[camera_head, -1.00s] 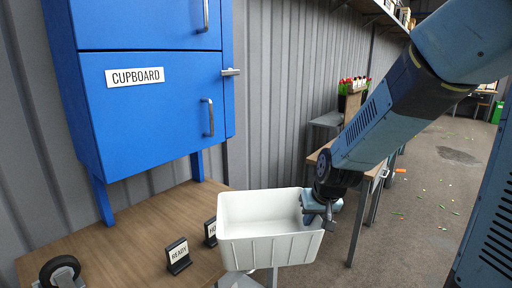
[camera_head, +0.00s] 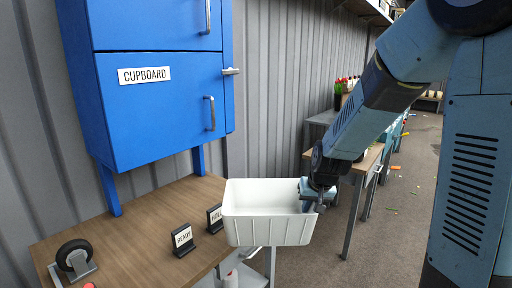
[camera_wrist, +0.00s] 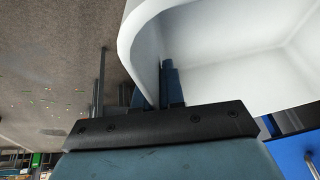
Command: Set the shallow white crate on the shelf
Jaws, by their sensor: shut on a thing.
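The shallow white crate (camera_head: 266,228) hangs in the air in the head view, just off the right end of the wooden table. It looks empty and about level. My gripper (camera_head: 311,196) is shut on the crate's right wall. In the wrist view, the crate's white wall (camera_wrist: 230,30) rises between the fingers of my gripper (camera_wrist: 160,88). A shelf (camera_head: 372,10) runs high along the corrugated wall at the top right, with items on it; I cannot tell if it is the task's shelf.
A blue cupboard (camera_head: 160,90) stands over the wooden table (camera_head: 130,250). Signs reading READY (camera_head: 183,240) and HOLD (camera_head: 215,218) stand left of the crate. A caster wheel (camera_head: 75,256) lies at the table's left. Benches (camera_head: 345,165) line the wall. The floor at right has scattered bits.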

